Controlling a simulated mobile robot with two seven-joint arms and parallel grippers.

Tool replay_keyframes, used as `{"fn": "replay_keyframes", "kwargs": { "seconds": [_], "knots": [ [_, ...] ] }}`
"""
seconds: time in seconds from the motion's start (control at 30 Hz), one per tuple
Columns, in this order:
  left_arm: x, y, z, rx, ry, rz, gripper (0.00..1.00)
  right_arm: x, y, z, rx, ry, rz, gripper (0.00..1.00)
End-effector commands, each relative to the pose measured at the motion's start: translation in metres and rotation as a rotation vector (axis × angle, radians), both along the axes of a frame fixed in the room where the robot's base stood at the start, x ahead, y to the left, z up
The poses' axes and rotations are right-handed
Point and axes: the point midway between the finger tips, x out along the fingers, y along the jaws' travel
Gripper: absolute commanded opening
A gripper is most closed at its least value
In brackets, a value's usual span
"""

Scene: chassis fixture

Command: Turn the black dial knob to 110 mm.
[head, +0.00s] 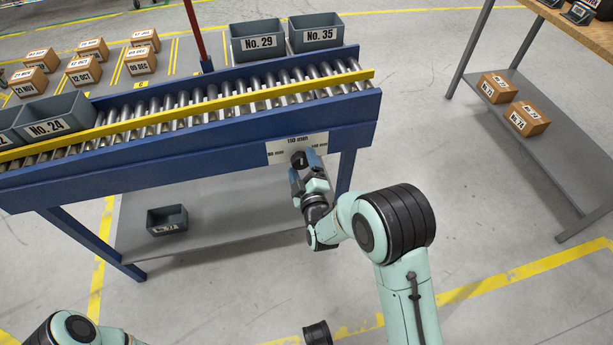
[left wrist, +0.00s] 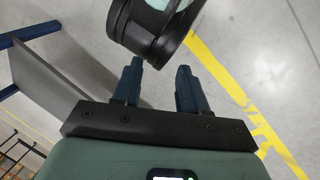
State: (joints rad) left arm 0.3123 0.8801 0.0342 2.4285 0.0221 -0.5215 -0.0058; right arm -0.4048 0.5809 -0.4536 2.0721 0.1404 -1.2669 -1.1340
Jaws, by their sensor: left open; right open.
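The black dial knob (head: 298,158) is on a white scale plate (head: 284,147) fixed to the blue side of the conveyor. The plate reads 110 mm at the top, with smaller mm marks to the left and right that are partly unclear. My right gripper (head: 304,164) is open at the plate, its fingers close about the knob and partly hiding it. I cannot tell whether they touch it, nor where the knob points. My left gripper (left wrist: 158,76) is open and empty in the left wrist view, away from the knob.
The roller conveyor (head: 160,130) carries grey bins, including No. 29 (head: 257,42), No. 35 (head: 316,34) and No. 24 (head: 52,120). Another grey bin (head: 167,220) sits on the shelf below. A shelf with cartons (head: 515,108) stands at the right. The floor between is clear.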

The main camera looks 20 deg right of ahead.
Motion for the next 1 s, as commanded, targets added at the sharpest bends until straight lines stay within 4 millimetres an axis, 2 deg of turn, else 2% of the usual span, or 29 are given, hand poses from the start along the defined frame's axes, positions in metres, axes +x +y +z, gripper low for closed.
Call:
{"fn": "replay_keyframes", "kwargs": {
  "seconds": [0.17,0.4,0.6,0.8,1.0],
  "knots": [
    [-0.005,-0.002,0.005,-0.006,0.013,-0.005,0.43,-0.027,0.005,0.001,0.001,0.003,0.002,0.82],
    [-0.012,-0.006,0.010,-0.015,0.031,-0.013,0.43,-0.082,0.012,0.000,0.001,0.005,0.002,0.82],
    [-0.014,-0.007,0.011,-0.018,0.037,-0.016,0.43,-0.115,0.017,0.000,0.000,0.003,0.001,0.82],
    [-0.014,-0.007,0.011,-0.018,0.038,-0.016,0.43,-0.129,0.018,0.000,0.000,0.002,0.001,0.82],
    [-0.014,-0.007,0.011,-0.018,0.038,-0.016,0.43,-0.130,0.018,0.000,0.000,0.001,0.001,0.82]
  ]
}}
